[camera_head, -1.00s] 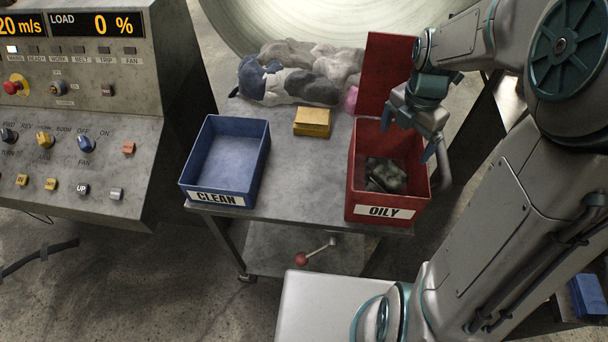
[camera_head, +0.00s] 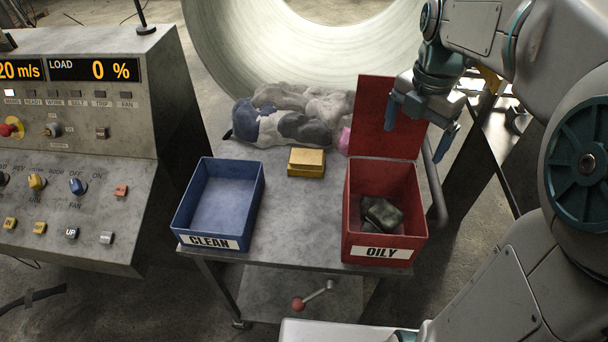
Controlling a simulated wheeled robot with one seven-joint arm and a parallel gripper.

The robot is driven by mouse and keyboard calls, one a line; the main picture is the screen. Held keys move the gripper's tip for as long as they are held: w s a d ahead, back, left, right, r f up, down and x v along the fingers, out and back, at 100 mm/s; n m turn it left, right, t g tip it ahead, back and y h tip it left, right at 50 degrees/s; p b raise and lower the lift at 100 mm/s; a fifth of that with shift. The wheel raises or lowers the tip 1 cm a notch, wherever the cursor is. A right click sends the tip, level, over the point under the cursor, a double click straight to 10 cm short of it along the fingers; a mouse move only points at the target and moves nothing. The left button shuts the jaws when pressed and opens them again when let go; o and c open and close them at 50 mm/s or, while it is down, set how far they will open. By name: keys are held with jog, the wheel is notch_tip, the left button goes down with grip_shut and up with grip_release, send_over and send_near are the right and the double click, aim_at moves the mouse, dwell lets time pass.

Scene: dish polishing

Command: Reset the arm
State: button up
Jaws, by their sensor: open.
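My gripper (camera_head: 422,128) is at the upper right, in front of the raised lid of the red OILY bin (camera_head: 382,243). Its two blue fingers are spread apart with nothing between them. My arm comes in from the right edge. The OILY bin stands on the right of the metal cart, lid up, with a dark greenish crumpled cloth (camera_head: 382,214) inside. The blue CLEAN bin (camera_head: 183,221) stands on the left of the cart and is empty.
A yellow block (camera_head: 306,162) lies on the cart top (camera_head: 295,215) between the bins. A pile of grey, white and blue rags (camera_head: 290,118) lies behind it. A control panel (camera_head: 75,130) stands at left, and a large pale drum (camera_head: 290,45) is behind.

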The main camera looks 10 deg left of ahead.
jog(key=s+f+m+t, duration=0.2)
jog(key=s+m, duration=0.5)
jog(key=m, duration=0.6)
jog(key=s+f+m+t, duration=0.1)
jog(key=s+m, duration=0.6)
jog(key=m, duration=0.7)
jog(key=shift+s+f+t, duration=0.25)
jog(key=shift+f+t, duration=0.15)
jog(key=shift+f, duration=0.45)
